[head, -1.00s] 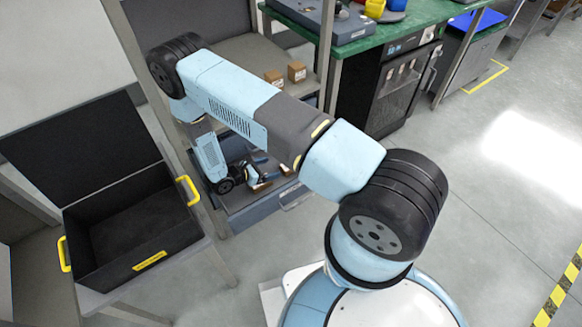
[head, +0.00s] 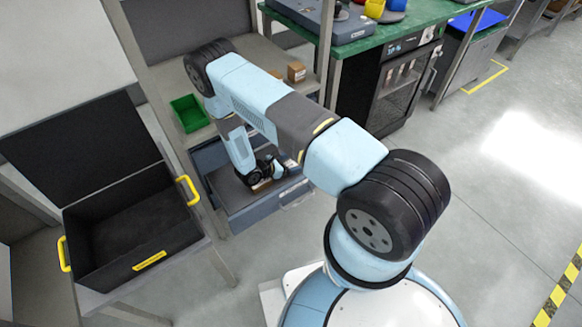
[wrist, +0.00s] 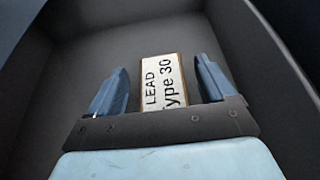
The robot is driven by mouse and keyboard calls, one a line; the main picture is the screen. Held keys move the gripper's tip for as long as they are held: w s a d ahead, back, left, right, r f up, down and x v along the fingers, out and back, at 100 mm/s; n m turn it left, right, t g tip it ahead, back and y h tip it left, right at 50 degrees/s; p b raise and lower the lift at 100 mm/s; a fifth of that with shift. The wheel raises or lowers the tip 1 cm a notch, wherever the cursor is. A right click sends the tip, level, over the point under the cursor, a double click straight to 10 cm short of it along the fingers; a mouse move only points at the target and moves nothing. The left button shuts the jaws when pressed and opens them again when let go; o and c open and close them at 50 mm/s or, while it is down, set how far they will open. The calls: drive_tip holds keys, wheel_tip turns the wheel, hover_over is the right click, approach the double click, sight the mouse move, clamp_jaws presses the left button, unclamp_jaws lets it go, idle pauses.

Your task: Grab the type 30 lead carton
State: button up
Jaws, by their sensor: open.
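The type 30 lead carton (wrist: 163,82) shows in the wrist view, with a white top label reading "LEAD Type 30" and a thin brown edge. It lies on the dark floor of a drawer. My gripper (wrist: 158,88) is open, with one blue finger on each side of the carton and a gap on both sides. The near end of the carton is hidden behind the gripper's crossbar. In the head view my gripper is over the open drawer (head: 237,208), and the carton there is mostly hidden by my arm.
The drawer's side walls (wrist: 262,50) rise close around my gripper. On the shelf above are a green bin (head: 188,112) and a small brown carton (head: 296,72). An open black case (head: 130,235) with yellow handles stands at the left.

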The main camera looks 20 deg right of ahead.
drive_tip(key=shift+w+d+f, duration=0.1)
drive_tip(key=shift+d+f, duration=0.1)
drive_tip(key=shift+d, duration=0.2)
drive_tip(key=shift+c, duration=0.3)
drive_tip(key=c, duration=1)
drive_tip(key=shift+r, duration=0.1)
